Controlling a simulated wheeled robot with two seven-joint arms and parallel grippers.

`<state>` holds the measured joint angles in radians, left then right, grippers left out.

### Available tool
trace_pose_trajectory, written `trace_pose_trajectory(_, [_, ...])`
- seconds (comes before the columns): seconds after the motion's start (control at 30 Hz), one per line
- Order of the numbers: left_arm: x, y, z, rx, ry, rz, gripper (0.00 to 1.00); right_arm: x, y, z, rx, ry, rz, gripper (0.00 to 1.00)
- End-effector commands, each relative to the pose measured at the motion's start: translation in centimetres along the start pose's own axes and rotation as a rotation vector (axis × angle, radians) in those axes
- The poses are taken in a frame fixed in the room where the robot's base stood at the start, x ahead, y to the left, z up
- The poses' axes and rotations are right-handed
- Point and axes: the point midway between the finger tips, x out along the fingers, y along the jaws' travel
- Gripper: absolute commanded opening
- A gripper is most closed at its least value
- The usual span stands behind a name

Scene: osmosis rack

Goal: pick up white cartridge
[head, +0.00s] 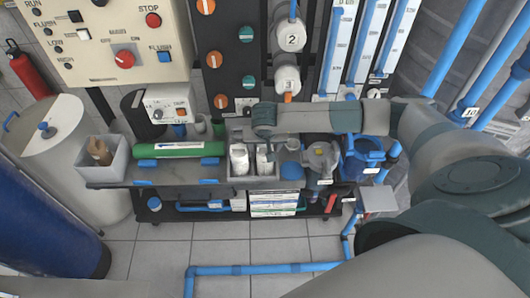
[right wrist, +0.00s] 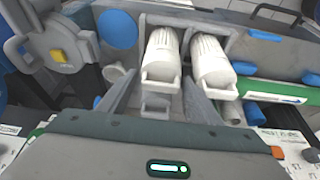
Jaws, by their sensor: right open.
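Two white cartridges with ribbed tops and loop handles stand side by side in a grey bin (head: 252,182) on the bench in the head view. One is the left cartridge (head: 239,160), the other the right cartridge (head: 264,162). In the right wrist view they are the left cartridge (right wrist: 162,55) and the right cartridge (right wrist: 211,66), in the grey bin (right wrist: 236,42). My right gripper (right wrist: 160,88) is open and empty, its fingers pointing at the bin. The left cartridge in that view lies ahead between the fingers. The fingertips are hard to make out in the head view. My left gripper is not in view.
A green cylinder (head: 180,149) lies left of the bin, beyond it a grey box (head: 103,167) with a brown item. A control panel and upright pipes rise behind.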

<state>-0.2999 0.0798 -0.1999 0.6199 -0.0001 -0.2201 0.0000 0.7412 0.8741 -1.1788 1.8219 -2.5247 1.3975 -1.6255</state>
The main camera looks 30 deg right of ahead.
Motion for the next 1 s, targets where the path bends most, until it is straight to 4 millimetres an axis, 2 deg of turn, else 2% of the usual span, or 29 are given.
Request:
trace_pose_trajectory(0.07, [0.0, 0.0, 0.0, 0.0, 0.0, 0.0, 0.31, 0.0, 0.0, 0.0, 0.0, 0.0, 0.0, 0.58])
trace_pose_trajectory(0.2, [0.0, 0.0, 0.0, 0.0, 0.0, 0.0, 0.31, 0.0, 0.0, 0.0, 0.0, 0.0, 0.0, 0.25])
trace_pose_trajectory(0.23, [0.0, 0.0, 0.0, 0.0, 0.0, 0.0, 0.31, 0.0, 0.0, 0.0, 0.0, 0.0, 0.0, 0.18])
trace_pose_trajectory(0.27, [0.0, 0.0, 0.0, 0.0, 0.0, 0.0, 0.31, 0.0, 0.0, 0.0, 0.0, 0.001, 0.0, 0.15])
trace_pose_trajectory(0.67, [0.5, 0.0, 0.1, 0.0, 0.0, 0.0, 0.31, -0.5, -0.1, -0.3, 0.001, 0.003, -0.002, 0.15])
trace_pose_trajectory(0.93, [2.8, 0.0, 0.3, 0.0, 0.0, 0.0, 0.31, -3.4, -0.1, -1.6, 0.0, 0.006, -0.004, 0.15])
trace_pose_trajectory(1.0, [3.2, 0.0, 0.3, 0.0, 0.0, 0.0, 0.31, -4.2, 1.2, -1.5, 0.0, 0.003, 0.001, 0.15])
